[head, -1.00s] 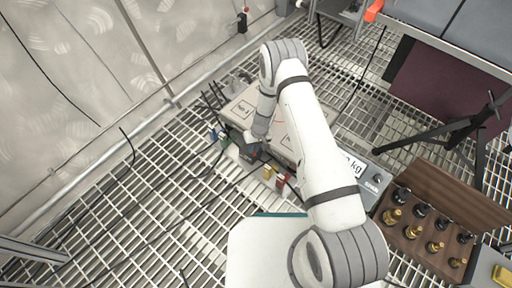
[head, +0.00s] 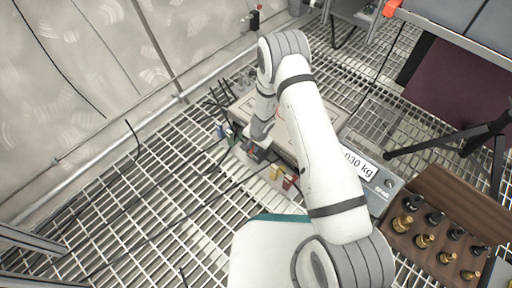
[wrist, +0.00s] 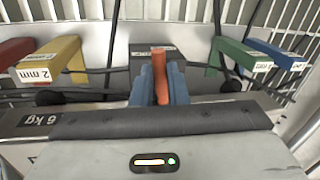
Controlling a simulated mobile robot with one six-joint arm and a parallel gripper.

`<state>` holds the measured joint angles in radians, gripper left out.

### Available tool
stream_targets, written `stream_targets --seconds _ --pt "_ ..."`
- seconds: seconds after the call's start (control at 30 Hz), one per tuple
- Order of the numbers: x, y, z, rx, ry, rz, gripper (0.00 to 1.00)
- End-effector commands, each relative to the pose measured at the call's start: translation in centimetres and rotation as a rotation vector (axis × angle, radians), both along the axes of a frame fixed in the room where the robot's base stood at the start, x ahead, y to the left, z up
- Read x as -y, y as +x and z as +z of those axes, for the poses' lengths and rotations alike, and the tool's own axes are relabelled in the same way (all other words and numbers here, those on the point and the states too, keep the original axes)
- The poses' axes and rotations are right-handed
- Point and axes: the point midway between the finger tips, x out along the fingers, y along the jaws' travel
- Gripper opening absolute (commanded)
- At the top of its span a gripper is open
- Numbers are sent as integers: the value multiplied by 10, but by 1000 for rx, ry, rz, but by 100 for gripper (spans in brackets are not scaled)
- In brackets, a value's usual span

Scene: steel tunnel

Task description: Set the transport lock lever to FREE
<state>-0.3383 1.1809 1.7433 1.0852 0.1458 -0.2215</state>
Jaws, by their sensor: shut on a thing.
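An orange-red lever (wrist: 159,72), which looks like the transport lock lever, stands between the blue fingers of my gripper (wrist: 158,92) in the wrist view. My gripper is shut on it. A dark block with a small white label (wrist: 150,50) is right behind it; I cannot read the label or a FREE mark. In the head view my gripper (head: 255,153) is low at the near edge of a pale case (head: 290,128); the lever is too small there to make out clearly.
A yellow bracket (wrist: 62,58) and a red one (wrist: 14,50) stand left of the lever, a green (wrist: 232,52) and a blue one (wrist: 275,52) right. Black cables run around them. In the head view a scale display (head: 357,162) and a wooden chess-piece box (head: 440,235) are at right.

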Motion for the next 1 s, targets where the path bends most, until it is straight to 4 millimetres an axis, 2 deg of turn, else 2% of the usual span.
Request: stream_targets --seconds 0.37,0.87,0.9,1.0 --pt "-5 1 0 -3 -1 -149 0" --pt "-6 1 -1 -4 0 -169 0" --pt "-6 1 -1 -4 0 -169 14" --pt "-6 1 -1 -3 0 -168 22"
